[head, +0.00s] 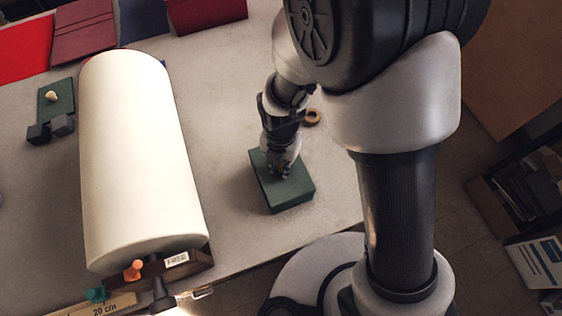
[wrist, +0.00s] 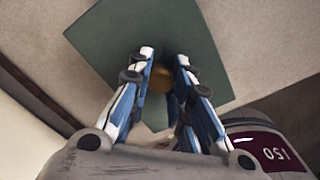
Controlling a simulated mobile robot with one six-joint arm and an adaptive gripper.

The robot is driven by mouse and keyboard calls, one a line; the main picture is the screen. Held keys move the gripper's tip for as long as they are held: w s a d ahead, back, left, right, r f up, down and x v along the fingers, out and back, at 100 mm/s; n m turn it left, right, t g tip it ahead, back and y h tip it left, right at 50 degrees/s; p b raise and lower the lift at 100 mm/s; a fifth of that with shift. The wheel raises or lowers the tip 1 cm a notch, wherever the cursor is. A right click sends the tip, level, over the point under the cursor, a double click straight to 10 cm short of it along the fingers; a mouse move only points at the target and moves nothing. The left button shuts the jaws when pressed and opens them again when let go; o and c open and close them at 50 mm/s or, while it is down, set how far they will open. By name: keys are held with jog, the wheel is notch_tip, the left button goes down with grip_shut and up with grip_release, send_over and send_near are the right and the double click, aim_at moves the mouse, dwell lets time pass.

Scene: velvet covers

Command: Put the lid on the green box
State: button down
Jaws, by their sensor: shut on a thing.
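The green box (head: 298,196) stands on the grey table near its front edge, below my gripper (head: 279,168). A flat green lid (wrist: 112,38) with a brass-coloured knob (wrist: 160,80) fills the middle of the wrist view. My gripper's fingers (wrist: 165,62) are closed around this knob. In the head view the lid lies over the box top, roughly lined up with it. I cannot tell whether it rests fully on the rim or hangs just above it. The box walls are hidden in the wrist view.
A large cream roll (head: 140,160) lies left of the box. Beyond it are a green plate with a pale knob (head: 53,98) and dark cubes (head: 63,125). A brown ring (head: 312,117) lies behind the box.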

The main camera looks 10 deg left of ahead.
jog(key=shift+f, duration=0.3)
jog(key=c, duration=1.4)
grip_release()
jog(key=shift+r, duration=0.1)
